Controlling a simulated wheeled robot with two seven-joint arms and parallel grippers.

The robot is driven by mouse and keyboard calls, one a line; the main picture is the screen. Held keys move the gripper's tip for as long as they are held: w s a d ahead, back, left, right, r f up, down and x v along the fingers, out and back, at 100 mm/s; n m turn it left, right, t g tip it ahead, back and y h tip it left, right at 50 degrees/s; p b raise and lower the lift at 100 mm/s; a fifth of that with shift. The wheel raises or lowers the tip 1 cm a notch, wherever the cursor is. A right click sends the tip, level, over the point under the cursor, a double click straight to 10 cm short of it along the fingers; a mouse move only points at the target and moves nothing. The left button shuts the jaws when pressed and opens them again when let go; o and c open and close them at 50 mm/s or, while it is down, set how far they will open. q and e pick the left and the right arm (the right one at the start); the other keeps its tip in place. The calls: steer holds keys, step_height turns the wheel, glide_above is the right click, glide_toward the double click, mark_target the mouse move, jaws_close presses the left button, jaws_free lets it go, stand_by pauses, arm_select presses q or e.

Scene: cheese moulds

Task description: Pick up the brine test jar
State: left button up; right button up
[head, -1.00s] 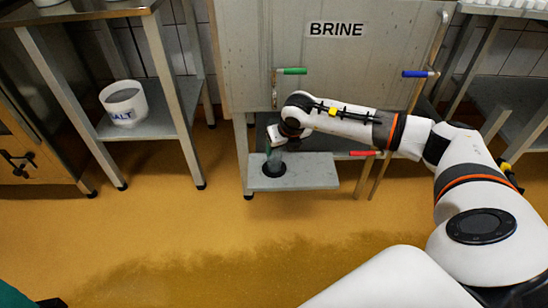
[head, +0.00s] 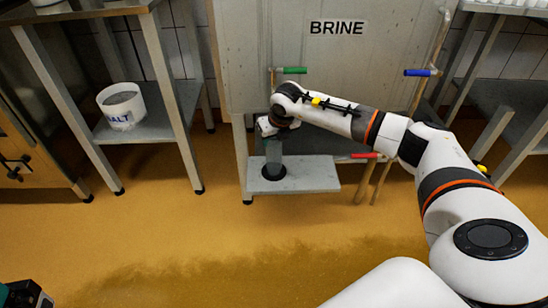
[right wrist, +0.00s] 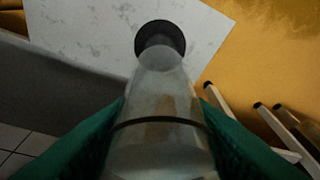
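The brine test jar (head: 273,152) is a tall clear glass cylinder, upright over a black disc (head: 273,172) on the low grey shelf in front of the brine tank. My right gripper (head: 272,138) is at its upper part. In the right wrist view the jar (right wrist: 160,95) fills the middle, with a dark band around it. The green fingers of my right gripper (right wrist: 162,125) close against both its sides. I cannot tell whether the jar's foot is clear of the disc. My left gripper (head: 22,294) shows only partly at the bottom left corner, far from the jar.
The brine tank (head: 335,75) stands right behind the jar, with green (head: 291,70), blue (head: 417,72) and red (head: 366,155) handles. A salt tub (head: 121,108) sits on the left table's lower shelf (head: 150,130). The yellow floor (head: 200,235) in front is clear.

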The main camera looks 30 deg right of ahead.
jaws_close()
steer(key=shift+r, duration=0.15)
